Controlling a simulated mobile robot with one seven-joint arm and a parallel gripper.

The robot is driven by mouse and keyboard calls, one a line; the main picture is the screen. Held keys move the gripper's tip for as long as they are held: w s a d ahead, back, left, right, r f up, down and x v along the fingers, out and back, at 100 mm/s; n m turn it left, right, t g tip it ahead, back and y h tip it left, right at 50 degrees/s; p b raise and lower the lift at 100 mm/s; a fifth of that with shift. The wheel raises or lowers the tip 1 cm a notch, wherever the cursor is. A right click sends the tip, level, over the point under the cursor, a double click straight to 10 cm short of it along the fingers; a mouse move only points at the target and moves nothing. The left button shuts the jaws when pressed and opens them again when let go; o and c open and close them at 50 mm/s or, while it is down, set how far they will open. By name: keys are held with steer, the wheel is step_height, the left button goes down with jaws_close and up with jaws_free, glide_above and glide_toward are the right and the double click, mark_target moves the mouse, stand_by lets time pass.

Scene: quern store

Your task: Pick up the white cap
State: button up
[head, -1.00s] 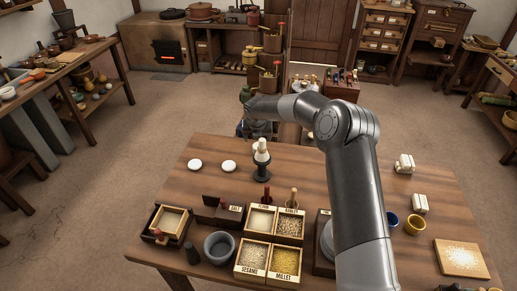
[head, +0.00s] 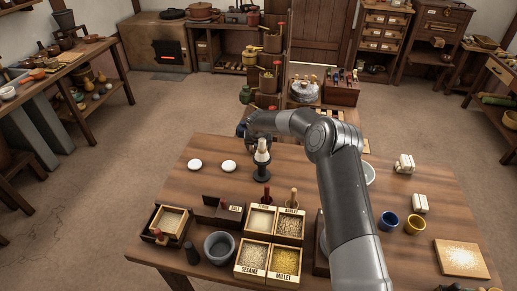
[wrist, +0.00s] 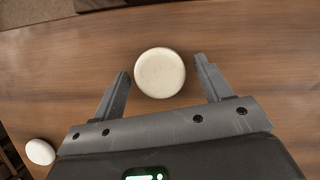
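Two round white caps lie flat on the wooden table (head: 330,178) in the head view, a left one (head: 195,164) and a right one (head: 228,166). In the wrist view a white cap (wrist: 160,73) lies in the gap between the fingertips of my gripper (wrist: 162,66). It looks like the right one, but I cannot be certain. The fingers are spread, with a gap on both sides of it. Another white round thing (wrist: 40,152) shows at lower left. In the head view my gripper (head: 243,132) is small and partly hidden at the back of the table.
A dark stand (head: 261,174) bearing a pale piece (head: 262,151) is close to the right of the caps. In front are a grey bowl (head: 219,247) and grain boxes (head: 270,241).

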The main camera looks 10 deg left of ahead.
steer(key=c, duration=1)
steer(key=shift+r, duration=0.15)
